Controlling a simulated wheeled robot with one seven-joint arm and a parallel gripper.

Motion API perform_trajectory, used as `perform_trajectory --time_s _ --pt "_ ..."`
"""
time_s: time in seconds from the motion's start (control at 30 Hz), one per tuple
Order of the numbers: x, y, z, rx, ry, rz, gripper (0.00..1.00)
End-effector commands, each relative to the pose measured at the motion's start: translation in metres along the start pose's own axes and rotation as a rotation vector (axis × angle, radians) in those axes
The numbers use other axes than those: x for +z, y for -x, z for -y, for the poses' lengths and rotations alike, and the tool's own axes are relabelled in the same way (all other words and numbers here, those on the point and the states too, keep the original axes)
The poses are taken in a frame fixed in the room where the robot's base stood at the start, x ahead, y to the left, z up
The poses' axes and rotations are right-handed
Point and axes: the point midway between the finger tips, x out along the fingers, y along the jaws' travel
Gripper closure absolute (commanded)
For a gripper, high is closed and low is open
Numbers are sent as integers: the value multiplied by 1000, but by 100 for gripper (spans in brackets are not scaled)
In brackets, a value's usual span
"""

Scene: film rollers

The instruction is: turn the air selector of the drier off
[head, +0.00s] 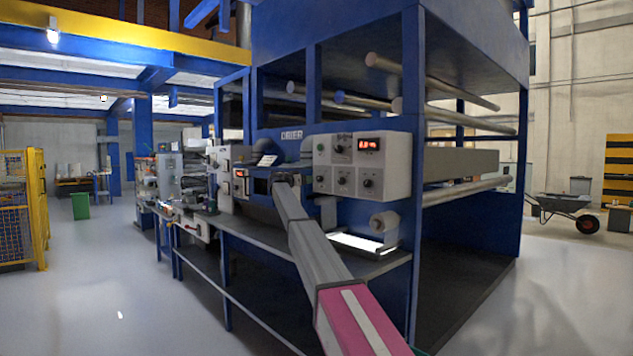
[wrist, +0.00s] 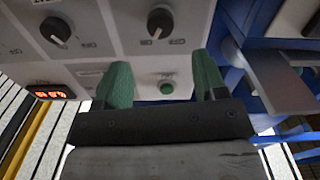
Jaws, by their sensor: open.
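In the wrist view my gripper (wrist: 163,80) is open and empty, its two green fingers spread in front of a pale control panel. The labels are too small to tell which control is the air selector. In the head view the drier's control box (head: 362,165) carries several knobs and a red display. My arm reaches past its left side; the fingers are not clear there.
A red display (wrist: 54,92) sits at the panel's edge in the wrist view, with a grey plate (wrist: 265,80) at the right. Open floor lies at the left.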

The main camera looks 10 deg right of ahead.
Motion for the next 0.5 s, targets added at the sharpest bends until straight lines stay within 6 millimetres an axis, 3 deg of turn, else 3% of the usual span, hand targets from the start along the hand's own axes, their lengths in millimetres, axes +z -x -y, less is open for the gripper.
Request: perform_trajectory --time_s 0.3,0.5 --pt "0 -57 2 0 1 1 35" --pt "0 -75 1 -1 1 1 35"
